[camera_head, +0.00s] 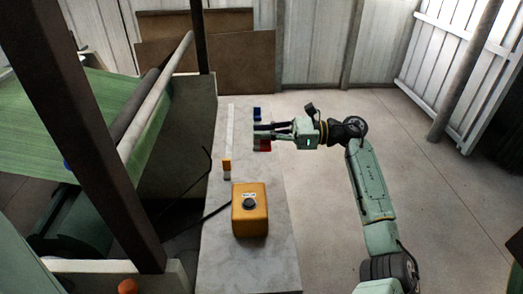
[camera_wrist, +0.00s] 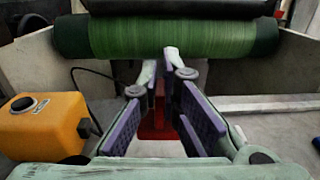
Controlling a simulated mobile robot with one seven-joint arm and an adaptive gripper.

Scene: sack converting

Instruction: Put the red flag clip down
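The red flag clip (camera_head: 265,146) shows just below my gripper (camera_head: 257,130) in the head view, over the right side of the long grey table. In the wrist view a narrow upright red part of the red flag clip (camera_wrist: 158,120) stands between the purple finger pads, with a wider red part below. My gripper (camera_wrist: 163,65) appears closed on it, with both fingers close to its sides. The fingers hide part of the clip. I cannot tell whether its bottom touches the table.
A green roll machine (camera_head: 100,115) stands left. Bare tabletop lies between the red clip and the container.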

